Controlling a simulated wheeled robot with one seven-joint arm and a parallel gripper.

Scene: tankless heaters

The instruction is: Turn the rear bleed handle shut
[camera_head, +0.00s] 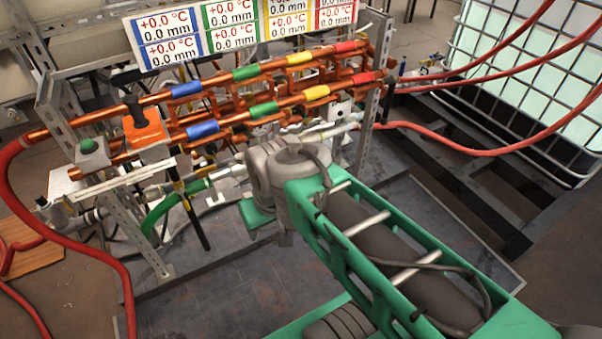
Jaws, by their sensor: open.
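The copper pipe rack (250,90) with blue, green, yellow and red bands stands at the upper left and middle. A black handle (133,110) stands up from an orange block (147,133) on its left side. A long black handle with a yellow mark (192,212) hangs below the pipes. A small dark fitting (389,80) is at the right pipe ends. I cannot tell which of these is the rear bleed handle. My arm reaches in from the lower right, its grey wrist joints in front of the rack.
Red hoses (95,252) loop at the left, and others (490,148) run right. A caged white tank (535,70) stands at upper right. A metal upright (376,110) bounds the rack.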

